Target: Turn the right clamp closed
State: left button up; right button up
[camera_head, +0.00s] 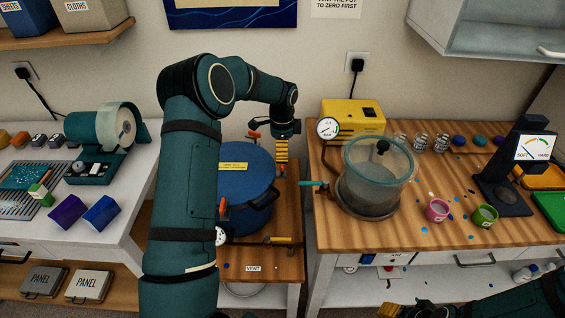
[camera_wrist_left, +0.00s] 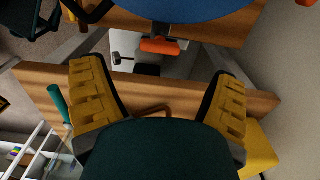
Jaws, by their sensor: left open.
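The blue pressure pot (camera_head: 240,205) stands on the wooden stand, its lid on. An orange clamp (camera_head: 254,134) shows at the pot's back edge. My left gripper (camera_head: 282,162) is at the pot's right side, pointing down, open and empty. In the left wrist view an orange clamp (camera_wrist_left: 160,46) at the pot's edge lies between the lines of the two yellow fingers, a little beyond their tips and apart from them. In the head view the fingers largely cover this right clamp. My right gripper (camera_head: 390,311) shows only partly at the bottom edge.
A yellow pump (camera_head: 352,117) with a gauge and a clear vacuum chamber (camera_head: 378,175) stand on the right bench (camera_head: 450,228), close to my left gripper. A pressure gauge (camera_head: 221,237) and a yellow-handled vent valve (camera_head: 281,239) are at the pot's front. A narrow gap separates stand and bench.

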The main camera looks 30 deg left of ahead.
aim_at(282, 164)
pick_arm(q)
notch_tip(282, 164, down, 6)
jog(key=shift+f, duration=0.1)
dwell(0.4)
jog(key=c, duration=1.2)
